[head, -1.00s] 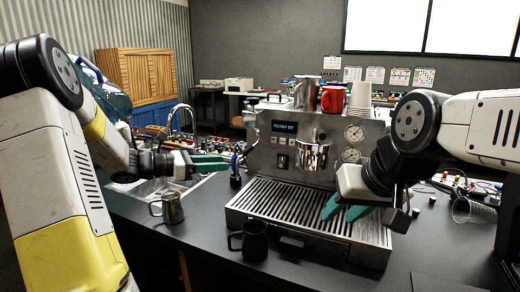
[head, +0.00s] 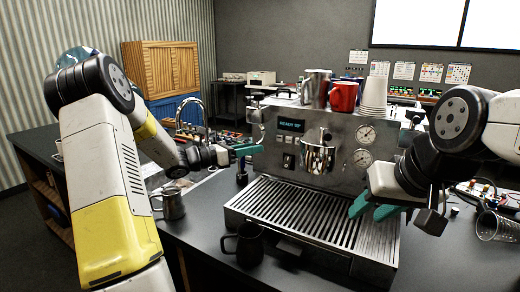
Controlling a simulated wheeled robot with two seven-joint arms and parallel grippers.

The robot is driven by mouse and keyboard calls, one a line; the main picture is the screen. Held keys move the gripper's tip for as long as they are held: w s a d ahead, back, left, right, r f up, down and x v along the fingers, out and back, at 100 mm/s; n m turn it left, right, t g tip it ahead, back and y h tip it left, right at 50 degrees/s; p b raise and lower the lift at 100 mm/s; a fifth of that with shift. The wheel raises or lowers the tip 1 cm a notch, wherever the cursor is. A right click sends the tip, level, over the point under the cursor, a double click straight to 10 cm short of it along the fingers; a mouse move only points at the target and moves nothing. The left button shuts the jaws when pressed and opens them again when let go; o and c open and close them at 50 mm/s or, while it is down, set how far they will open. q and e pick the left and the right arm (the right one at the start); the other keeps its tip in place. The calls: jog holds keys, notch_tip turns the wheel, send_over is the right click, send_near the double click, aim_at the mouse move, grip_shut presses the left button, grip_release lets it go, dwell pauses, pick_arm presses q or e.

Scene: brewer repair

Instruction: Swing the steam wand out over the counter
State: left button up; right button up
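The brewer (head: 270,150) stands on the counter, a metal machine with a lit display, two dials and a slatted drip tray (head: 310,215). At its left side a short dark piece, possibly the lower end of the steam wand (head: 241,173), hangs down; the rest of the wand is hard to make out. My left gripper (head: 250,150) is at the machine's left front edge, its teal fingers just above that dark piece; I cannot tell whether they touch it or how far apart they are. My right gripper (head: 372,210) is open and empty over the tray's right side.
A metal pitcher (head: 173,204) and a dark pitcher (head: 248,243) stand on the counter left and front of the tray. A red mug (head: 343,96), a metal cup (head: 317,88) and paper cups (head: 374,98) stand on the machine. A clear glass (head: 497,228) lies at right.

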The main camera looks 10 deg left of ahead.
pick_arm(q)
jog(key=shift+w+d, duration=0.2)
jog(key=shift+d, duration=0.05)
grip_shut()
dwell(1.4)
